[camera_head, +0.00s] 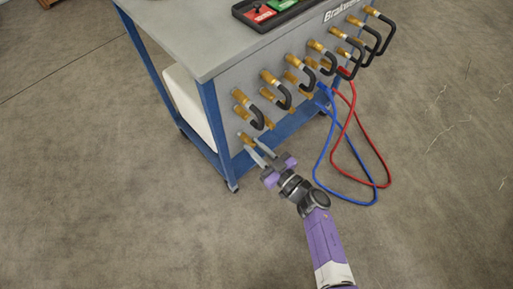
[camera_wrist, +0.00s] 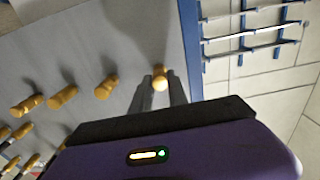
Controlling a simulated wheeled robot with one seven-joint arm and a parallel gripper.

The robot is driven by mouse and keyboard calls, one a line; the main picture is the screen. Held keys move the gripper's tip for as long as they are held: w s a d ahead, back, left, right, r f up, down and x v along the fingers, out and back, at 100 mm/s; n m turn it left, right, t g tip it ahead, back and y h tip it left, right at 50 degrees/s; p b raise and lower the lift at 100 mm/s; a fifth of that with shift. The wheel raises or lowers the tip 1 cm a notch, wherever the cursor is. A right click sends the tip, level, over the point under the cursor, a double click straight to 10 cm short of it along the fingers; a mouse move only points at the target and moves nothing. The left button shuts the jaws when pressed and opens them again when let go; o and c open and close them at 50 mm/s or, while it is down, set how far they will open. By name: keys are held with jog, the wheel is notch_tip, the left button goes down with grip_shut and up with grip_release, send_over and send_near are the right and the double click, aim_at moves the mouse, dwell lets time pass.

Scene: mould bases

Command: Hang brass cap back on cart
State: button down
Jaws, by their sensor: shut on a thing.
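The cart (camera_head: 208,82) has a blue frame and a grey front panel with rows of brass fittings. My gripper (camera_head: 252,148) points at the panel's lower left corner. Its fingers are shut on a brass cap (camera_head: 245,138) at the panel face. In the wrist view the rounded end of the brass cap (camera_wrist: 160,80) shows between the fingertips of my gripper (camera_wrist: 161,86), near the panel's edge (camera_wrist: 180,30). I cannot tell whether the cap touches the panel or sits on a peg, as its far end is hard to see.
Black curved hoses (camera_head: 256,116) hang from the upper fittings. A blue hose (camera_head: 316,170) and a red hose (camera_head: 350,115) loop down to the right of my arm. A black tray (camera_head: 270,14) lies on the cart top. The floor left of the cart is clear.

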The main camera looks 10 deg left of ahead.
jog(key=shift+w+a+r, duration=0.1)
jog(key=shift+w+a, duration=0.25)
jog(key=shift+a, duration=0.05)
dwell(0.5)
jog(key=c, duration=1.2)
grip_release()
jog(key=o, duration=0.4)
jog(key=p+v, duration=0.3)
jog(key=v, duration=0.4)
jog(key=shift+p, duration=0.3)
